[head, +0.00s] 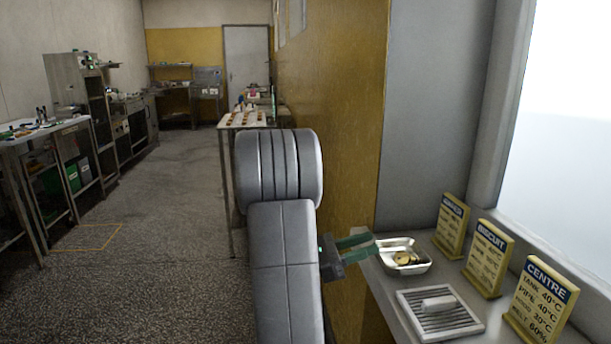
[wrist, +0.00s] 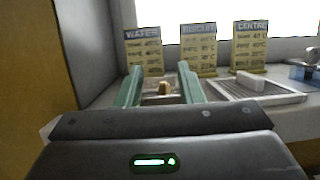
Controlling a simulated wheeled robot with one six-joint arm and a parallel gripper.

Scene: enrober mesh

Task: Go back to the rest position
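My gripper (head: 357,244) reaches right from my grey arm, at the left edge of the window-sill counter. Its two green fingers are apart with nothing between them in the head view. In the wrist view my gripper (wrist: 161,88) also shows open, its fingers framing a small metal tray (wrist: 171,99) that lies beyond.
On the sill stand yellow signs for wafer (head: 451,226), biscuit (head: 489,258) and centre (head: 541,300). A grated tray (head: 440,314) with a pale block (head: 438,304) lies in front. A yellow wall panel (head: 335,110) is close behind my arm. The floor (head: 150,250) at left is clear.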

